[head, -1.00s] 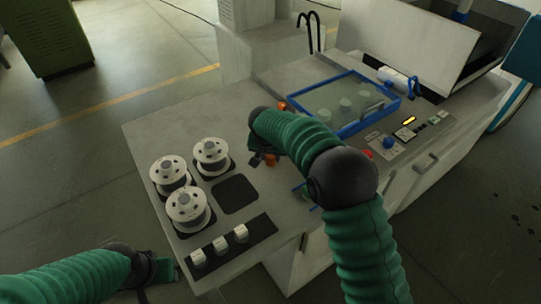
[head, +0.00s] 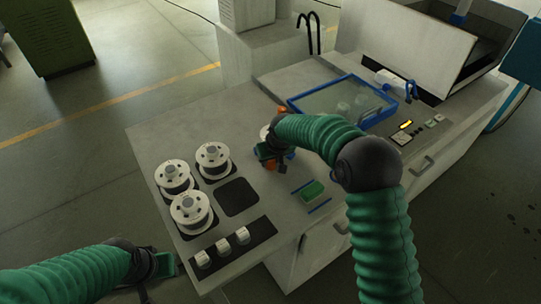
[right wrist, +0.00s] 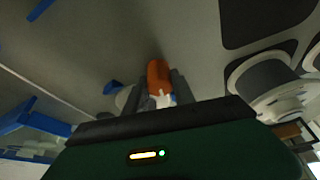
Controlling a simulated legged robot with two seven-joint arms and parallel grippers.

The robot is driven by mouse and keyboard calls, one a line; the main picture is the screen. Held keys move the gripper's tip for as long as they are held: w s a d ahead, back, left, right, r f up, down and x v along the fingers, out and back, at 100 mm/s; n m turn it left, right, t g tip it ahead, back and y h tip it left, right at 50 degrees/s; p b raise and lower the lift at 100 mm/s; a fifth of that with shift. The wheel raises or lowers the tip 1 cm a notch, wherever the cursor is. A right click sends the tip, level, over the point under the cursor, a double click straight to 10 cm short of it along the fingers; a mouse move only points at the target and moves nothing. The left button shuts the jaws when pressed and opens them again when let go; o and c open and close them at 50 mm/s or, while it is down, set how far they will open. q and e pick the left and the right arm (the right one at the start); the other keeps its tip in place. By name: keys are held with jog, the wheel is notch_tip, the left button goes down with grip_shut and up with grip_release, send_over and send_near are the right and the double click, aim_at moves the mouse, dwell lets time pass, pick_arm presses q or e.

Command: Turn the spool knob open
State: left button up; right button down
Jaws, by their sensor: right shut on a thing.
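An orange knob (head: 284,168) shows at my right gripper (head: 269,157) on the grey worktop. In the right wrist view the orange knob (right wrist: 158,75) sits between the two dark fingers of my right gripper (right wrist: 157,88), which is shut on it. A small white part shows just below it there. A pale round piece (head: 265,132) shows behind the gripper, partly hidden by my right arm. The knob's turned angle is hard to tell. My left gripper (head: 166,265) is low at the left, beside the worktop edge and apart from everything; its jaw opening is unclear.
Several white spools (head: 190,208) stand at the worktop's left, beside an empty dark square (head: 237,197). White knobs (head: 223,246) sit on a black strip in front. A green block (head: 312,193) lies between blue bars. A blue-framed tank (head: 340,100) stands behind my right arm.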

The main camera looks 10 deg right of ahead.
jog(key=n+y+p, duration=0.1)
jog(key=n, duration=0.1)
jog(key=shift+r+n+p, duration=0.2)
jog(key=shift+n+p, duration=0.2)
jog(key=n+g+y+p, duration=0.1)
jog(key=n, duration=0.1)
jog(key=shift+f+n, duration=0.1)
jog(key=shift+n, duration=0.3)
jog(key=n, duration=0.2)
jog(key=shift+n+g+y, duration=0.3)
jog(key=shift+g+y, duration=0.1)
jog(key=shift+n+g+y, duration=0.3)
jog(key=shift+n+g, duration=0.2)
jog(key=shift+n, duration=1.1)
jog(key=c, duration=1.1)
grip_release()
jog(key=shift+f, duration=0.1)
jog(key=shift+o, duration=0.2)
